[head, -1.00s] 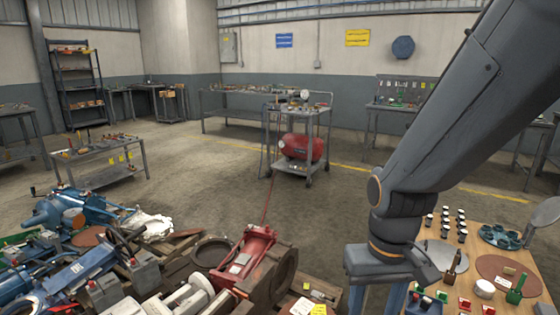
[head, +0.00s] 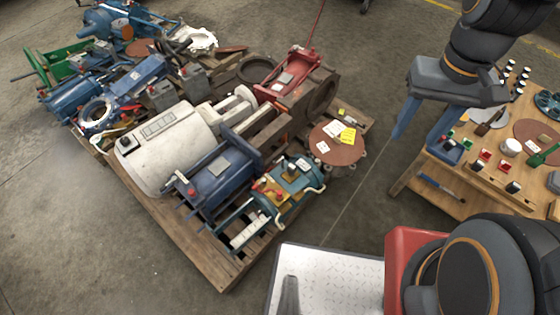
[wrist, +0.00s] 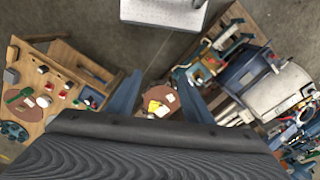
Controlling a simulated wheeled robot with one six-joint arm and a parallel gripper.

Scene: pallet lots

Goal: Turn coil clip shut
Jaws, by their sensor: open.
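My gripper (head: 420,126) hangs open and empty at the upper right in the head view, above the floor between the pallet and the wooden table. Its two blue fingers stand apart in the wrist view (wrist: 160,95). I cannot make out a coil clip for certain. A teal unit (head: 290,188) with red and yellow parts and a pale hose lies at the pallet's near right corner; it also shows in the wrist view (wrist: 207,68). A brown round lid (head: 338,143) with yellow and white notes is beside it, and shows between my fingers in the wrist view (wrist: 163,97).
The wooden pallet (head: 190,245) is crowded with a white cylinder (head: 165,147), a blue motor (head: 222,180) and a red jack (head: 283,78). A wooden table (head: 440,180) with small parts stands at the right. Bare floor (head: 90,230) lies at left, with a gap between pallet and table.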

